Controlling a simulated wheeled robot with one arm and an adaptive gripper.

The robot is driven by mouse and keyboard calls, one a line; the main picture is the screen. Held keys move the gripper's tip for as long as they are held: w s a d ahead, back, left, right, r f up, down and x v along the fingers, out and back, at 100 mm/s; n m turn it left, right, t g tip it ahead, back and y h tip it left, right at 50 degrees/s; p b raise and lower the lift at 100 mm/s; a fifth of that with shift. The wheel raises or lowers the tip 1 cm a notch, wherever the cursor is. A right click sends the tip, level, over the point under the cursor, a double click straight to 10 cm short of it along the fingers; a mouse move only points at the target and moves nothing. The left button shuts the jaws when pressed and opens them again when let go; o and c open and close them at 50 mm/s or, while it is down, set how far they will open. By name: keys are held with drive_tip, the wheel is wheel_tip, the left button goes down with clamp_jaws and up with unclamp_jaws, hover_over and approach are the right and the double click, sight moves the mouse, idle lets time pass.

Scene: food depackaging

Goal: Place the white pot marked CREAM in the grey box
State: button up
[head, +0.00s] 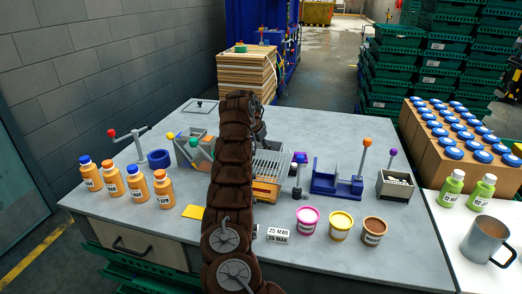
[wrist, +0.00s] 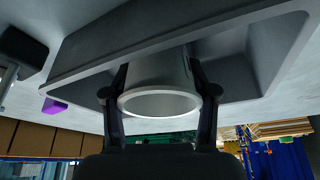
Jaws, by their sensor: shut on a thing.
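In the wrist view, my gripper (wrist: 158,74) is shut on a pale round pot (wrist: 160,103), one finger on each side. The pot looks grey in shadow, with a lighter ring facing the camera. No CREAM marking shows. The grey box (wrist: 276,50) lies directly beyond the pot, with its broad rim and sloped inner walls around the pot's far end. I cannot tell whether the pot touches the box floor. In the head view my brown-covered arm hides the gripper, the pot and most of that area.
Orange-and-white bottles (head: 137,184) stand at the left. Pink (head: 307,220), yellow (head: 340,226) and brown (head: 373,231) pots stand at the front right. A blue lever fixture (head: 337,183) and a small grey bin (head: 395,187) stand behind them. A purple block (wrist: 54,106) is near the box.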

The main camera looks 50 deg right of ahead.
drive_tip(key=shift+f, duration=0.25)
drive_tip(key=o, duration=1.3)
drive_tip(key=shift+r, duration=0.1)
drive_tip(key=v, duration=1.1)
drive_tip(key=shift+s+r+b, duration=0.1)
drive_tip(key=shift+r+b, duration=0.05)
drive_tip(key=shift+b, duration=0.25)
drive_tip(key=shift+a+r, duration=0.2)
drive_tip(key=shift+r, duration=0.15)
drive_tip(key=shift+a, duration=0.1)
